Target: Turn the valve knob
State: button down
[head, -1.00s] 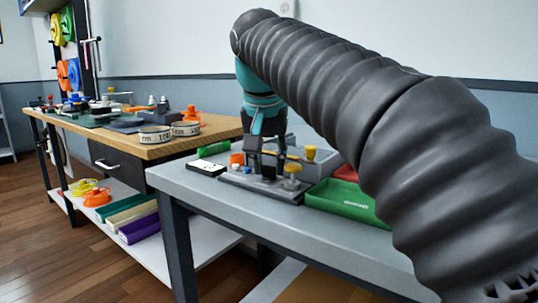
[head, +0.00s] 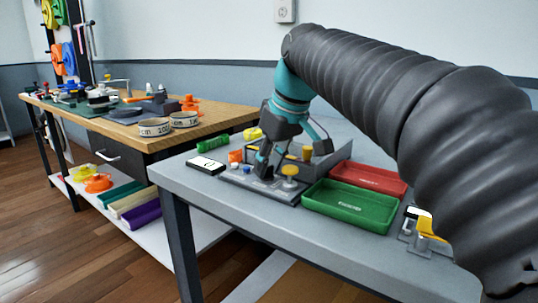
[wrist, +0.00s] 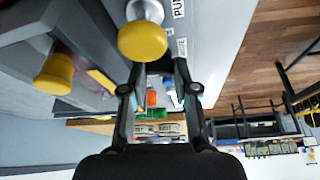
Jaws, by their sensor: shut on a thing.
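My gripper (head: 265,170) reaches down at a slant to a grey panel (head: 240,178) on the grey table. Its two fingertips are close together in the wrist view (wrist: 161,68), shut on a small part that they mostly hide; I take it for the valve knob. A yellow round knob (head: 290,170) on a pale stem stands just right of the fingers. It shows large above the fingertips in the wrist view (wrist: 143,40). A second yellow knob (head: 307,153) is on a grey housing behind; it also shows at left in the wrist view (wrist: 54,74).
A green tray (head: 350,207) and a red tray (head: 370,178) lie right of the panel. A white-faced device (head: 205,166), an orange block (head: 235,155) and a green cylinder (head: 212,143) lie left. A wooden workbench (head: 150,140) with tape rolls stands beyond.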

jog(key=shift+n+g+p, duration=0.3)
jog(key=shift+n+p, duration=0.1)
jog(key=shift+n, duration=0.6)
jog(key=shift+y, duration=0.3)
jog(key=c, duration=1.2)
grip_release()
jog(key=shift+o, duration=0.2)
jog(key=v, duration=1.2)
